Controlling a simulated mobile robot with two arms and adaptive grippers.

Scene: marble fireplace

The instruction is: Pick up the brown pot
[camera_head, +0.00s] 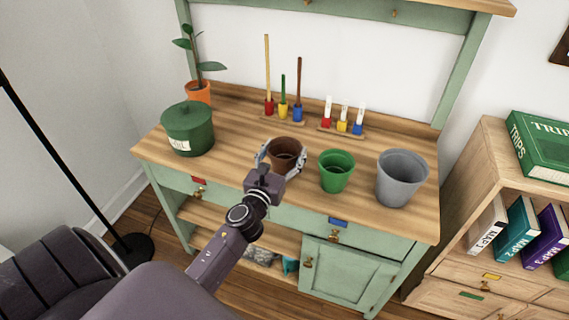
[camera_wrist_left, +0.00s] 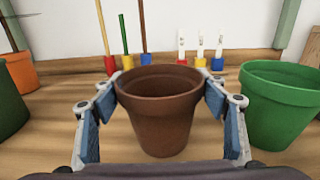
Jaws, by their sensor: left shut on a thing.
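The brown pot (camera_head: 286,150) stands upright on the wooden top of the green bench, between the dark green lidded pot and the green pot. My left gripper (camera_head: 283,152) reaches it from the front, with one finger on each side. In the left wrist view the brown pot (camera_wrist_left: 160,108) is centred between the fingers (camera_wrist_left: 160,85), and the fingertips press on its sides near the rim. The pot's base appears to be at the bench top; I cannot tell whether it is lifted. My right gripper is not in view.
The green pot (camera_head: 336,171) and grey pot (camera_head: 401,177) stand close on the right. The dark green lidded pot (camera_head: 188,128) and a plant in an orange pot (camera_head: 198,92) are on the left. Coloured tools (camera_head: 283,108) and labelled markers (camera_head: 343,124) stand behind.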

